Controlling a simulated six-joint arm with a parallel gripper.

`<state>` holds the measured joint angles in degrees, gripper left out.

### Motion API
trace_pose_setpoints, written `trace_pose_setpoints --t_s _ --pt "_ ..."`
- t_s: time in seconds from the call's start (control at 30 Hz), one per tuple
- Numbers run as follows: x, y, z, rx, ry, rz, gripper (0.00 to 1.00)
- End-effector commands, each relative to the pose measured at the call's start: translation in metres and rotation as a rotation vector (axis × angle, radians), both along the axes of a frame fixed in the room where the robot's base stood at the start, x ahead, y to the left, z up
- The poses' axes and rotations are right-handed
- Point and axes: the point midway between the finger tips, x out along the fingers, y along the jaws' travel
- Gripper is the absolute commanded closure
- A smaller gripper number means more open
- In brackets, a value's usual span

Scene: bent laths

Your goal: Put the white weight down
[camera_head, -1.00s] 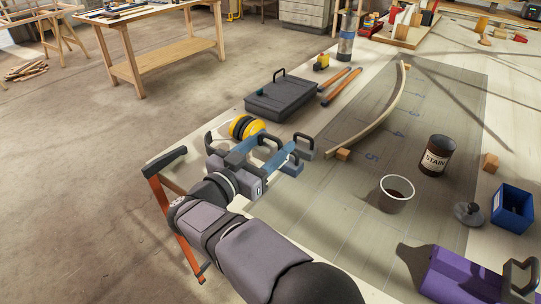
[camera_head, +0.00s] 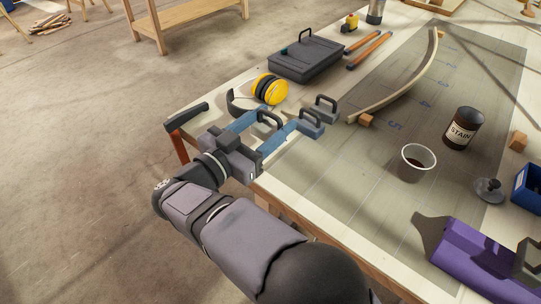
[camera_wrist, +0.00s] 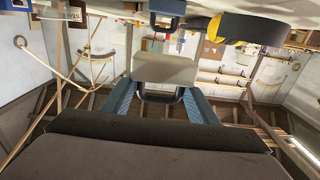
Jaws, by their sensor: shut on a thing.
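My gripper (camera_head: 279,123) has blue fingers and is at the near left edge of the workbench. It is shut on the dark handle of the white weight (camera_wrist: 165,69), whose pale block shows just beyond the fingertips in the wrist view. In the head view its dark handle (camera_head: 268,116) shows between the fingers, and the block is mostly hidden. I cannot tell whether the block touches the bench. A blue weight (camera_head: 312,126) stands right beside the right finger. A grey weight (camera_head: 323,113) stands just behind the blue one.
Yellow ear defenders (camera_head: 269,88) lie close behind my gripper. A dark toolbox (camera_head: 306,60) stands farther back. A curved lath (camera_head: 405,87), a cup (camera_head: 417,162) and a stain can (camera_head: 463,129) are to the right. The grey mat (camera_head: 345,165) is bare at its near left.

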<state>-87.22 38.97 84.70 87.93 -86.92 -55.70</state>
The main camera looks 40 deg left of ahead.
Motion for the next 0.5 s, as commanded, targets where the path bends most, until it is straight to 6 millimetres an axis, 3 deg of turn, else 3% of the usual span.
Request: trace_pose_setpoints --t_s 0.3,0.5 --pt "0.000 0.000 -0.041 0.000 -0.004 0.000 1.00" --pt "0.000 0.000 -0.049 0.003 -0.005 0.000 1.00"
